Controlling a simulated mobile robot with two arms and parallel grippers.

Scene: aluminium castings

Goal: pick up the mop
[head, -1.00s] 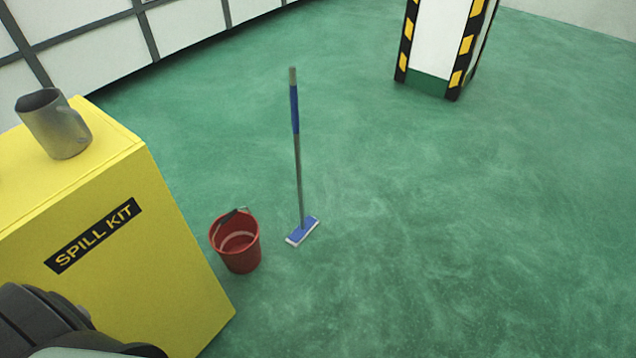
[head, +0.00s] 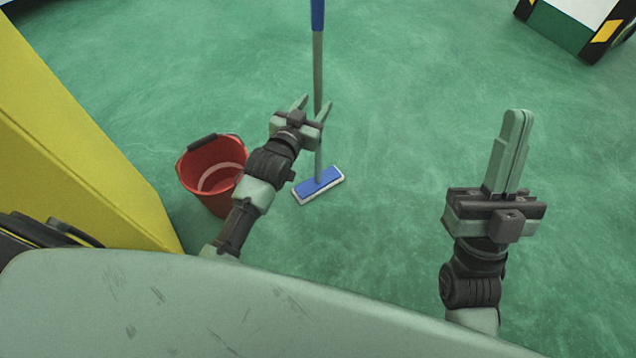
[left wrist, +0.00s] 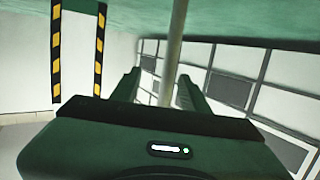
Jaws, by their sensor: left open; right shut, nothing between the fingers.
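The mop stands upright on the green floor in the head view, with a grey pole (head: 318,75), a blue grip at the top (head: 317,14) and a flat blue and white head (head: 319,185). My left gripper (head: 315,104) is open, with the pole between or just beyond its fingertips. In the left wrist view the pole (left wrist: 174,50) runs between the two open fingers (left wrist: 157,88). The fingers are not closed on it. My right gripper (head: 519,115) is shut and empty, to the right of the mop. The top of the mop is cut off in the head view.
A red bucket (head: 212,172) stands left of the mop head, partly behind my left arm. A yellow spill kit cabinet (head: 75,150) stands at the left. The floor right of the mop is clear.

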